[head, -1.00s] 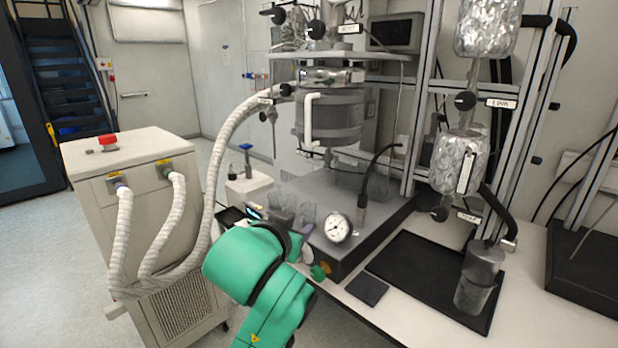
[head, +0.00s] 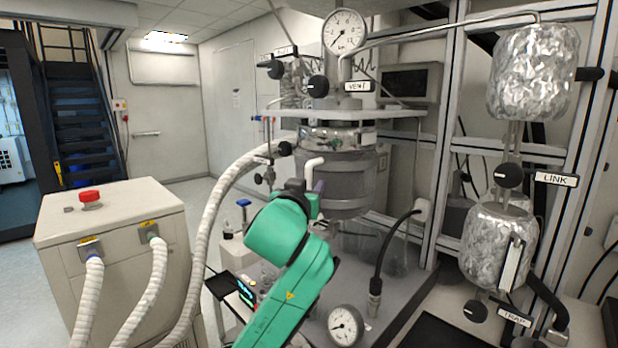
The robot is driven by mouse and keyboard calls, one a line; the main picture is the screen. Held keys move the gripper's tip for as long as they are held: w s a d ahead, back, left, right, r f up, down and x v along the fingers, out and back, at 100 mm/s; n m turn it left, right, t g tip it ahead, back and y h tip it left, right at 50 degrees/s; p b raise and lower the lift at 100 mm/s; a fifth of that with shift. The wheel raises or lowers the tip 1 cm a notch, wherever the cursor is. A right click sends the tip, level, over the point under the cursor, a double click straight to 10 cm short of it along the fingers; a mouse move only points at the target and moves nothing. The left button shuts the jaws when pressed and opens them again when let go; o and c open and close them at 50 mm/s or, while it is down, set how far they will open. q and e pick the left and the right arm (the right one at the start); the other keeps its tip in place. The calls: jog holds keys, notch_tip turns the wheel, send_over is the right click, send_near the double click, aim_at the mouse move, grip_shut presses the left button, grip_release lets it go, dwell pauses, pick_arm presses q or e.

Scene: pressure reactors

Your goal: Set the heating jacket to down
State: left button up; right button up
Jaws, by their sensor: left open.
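The heating jacket (head: 347,187) is a grey banded cylinder around the reactor vessel, up under its metal head. A white bent handle (head: 312,163) sticks out at its left front side. My left gripper (head: 308,187) is at the lower part of this handle, mostly hidden behind my green arm. Its fingers are open, and I cannot tell whether they touch the handle. The lower end of the handle is hidden. My right gripper is out of view.
A white hose runs from the beige circulator (head: 120,235) to the reactor. A pressure gauge (head: 345,325) and a black cable (head: 385,260) stand in front on the base. Foil-wrapped vessels (head: 500,245) hang on the right frame. Glassware is under the jacket.

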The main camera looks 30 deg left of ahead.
pick_arm(q)
jog(key=shift+w+a+r, duration=0.1)
jog(key=shift+w+r, duration=0.05)
jog(key=shift+w, duration=0.3)
jog(key=shift+s+r, duration=0.1)
jog(key=shift+s, duration=0.1)
jog(key=c, duration=0.3)
jog(key=shift+w, duration=0.15)
grip_shut()
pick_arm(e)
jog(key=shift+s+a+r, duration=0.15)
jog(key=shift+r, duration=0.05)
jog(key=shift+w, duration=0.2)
